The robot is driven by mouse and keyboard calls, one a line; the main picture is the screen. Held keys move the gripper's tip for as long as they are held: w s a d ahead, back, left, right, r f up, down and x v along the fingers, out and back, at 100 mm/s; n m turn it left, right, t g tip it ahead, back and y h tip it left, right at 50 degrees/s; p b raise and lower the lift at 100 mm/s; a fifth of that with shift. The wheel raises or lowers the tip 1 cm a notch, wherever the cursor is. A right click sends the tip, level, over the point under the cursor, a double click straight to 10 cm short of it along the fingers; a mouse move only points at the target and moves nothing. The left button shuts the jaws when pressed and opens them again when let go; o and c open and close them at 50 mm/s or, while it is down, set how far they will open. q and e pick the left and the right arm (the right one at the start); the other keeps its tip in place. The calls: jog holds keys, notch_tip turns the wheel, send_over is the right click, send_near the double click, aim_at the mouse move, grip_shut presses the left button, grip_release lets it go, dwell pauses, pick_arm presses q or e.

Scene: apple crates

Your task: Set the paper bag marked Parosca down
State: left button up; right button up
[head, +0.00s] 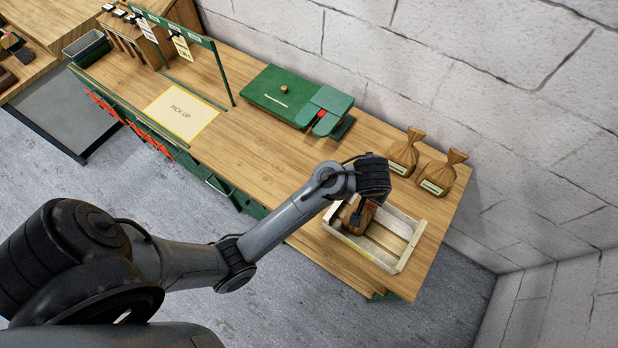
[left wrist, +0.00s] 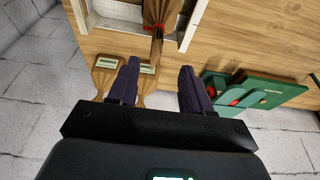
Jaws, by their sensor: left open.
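A brown paper bag (head: 350,212) stands in a pale wooden crate (head: 347,242), partly hidden by my left arm. In the left wrist view the bag (left wrist: 160,12) has a red tie at its neck and lies beyond the fingertips, inside the crate (left wrist: 192,22). My left gripper (left wrist: 160,68) is open, its two dark fingers apart, with the top of the bag's neck near the gap between the tips. In the head view it points down over the crate. I cannot read a name on this bag. My right gripper is in neither view.
Two more tied paper bags (head: 405,152) (head: 437,173) with labels stand behind the crate near the wall. A green case (head: 275,85) and a green device (head: 325,110) sit farther left. A pick-up mat (head: 181,113) lies on the wooden counter. The crate is near the counter's right end.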

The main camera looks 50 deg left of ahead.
pick_arm(q)
jog(key=s+a+m, duration=0.2)
jog(key=s+a, duration=0.1)
jog(key=s, duration=0.8)
jog(key=s+a+f+m+h, duration=0.1)
jog(key=s+a+m, duration=0.1)
jog(key=s, duration=0.9)
jog(key=shift+a+f+m, duration=0.15)
jog(key=shift+a+m, duration=0.15)
jog(key=shift+a, duration=0.45)
jog(key=shift+s, duration=0.1)
notch_tip(320, 180, up, 4)
jog(key=p, duration=0.3)
jog(key=shift+f+p, duration=0.2)
jog(key=shift+p, duration=0.15)
